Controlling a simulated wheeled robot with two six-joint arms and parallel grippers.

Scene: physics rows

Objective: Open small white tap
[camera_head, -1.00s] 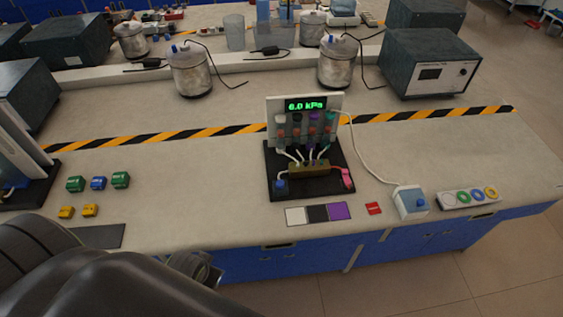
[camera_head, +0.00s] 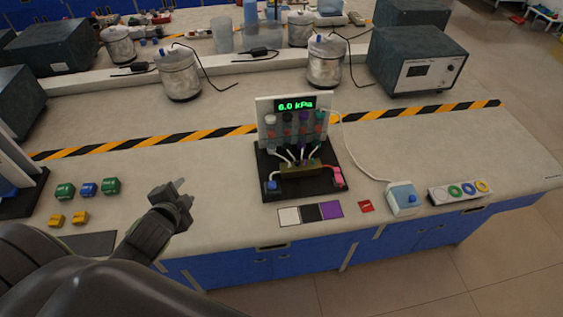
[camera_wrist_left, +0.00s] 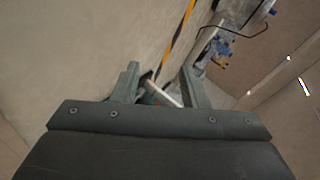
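A small device with a green "6.0 kPa" display (camera_head: 294,106) stands on a black base on the bench. A row of small coloured pieces runs below its display. The leftmost, a whitish piece (camera_head: 270,119), looks like the white tap, but it is too small to tell its position. My left gripper (camera_head: 181,189) is left of the device and apart from it, above the bench's front part. In the left wrist view its two fingers (camera_wrist_left: 160,80) are spread, with no held object clearly visible between them. My right gripper is not in view.
White, black and purple squares (camera_head: 310,212) lie before the device. A blue-and-white box (camera_head: 402,199) and a strip with coloured rings (camera_head: 460,190) are at right. Green and blue blocks (camera_head: 88,189) lie at left. Bench between blocks and device is mostly clear.

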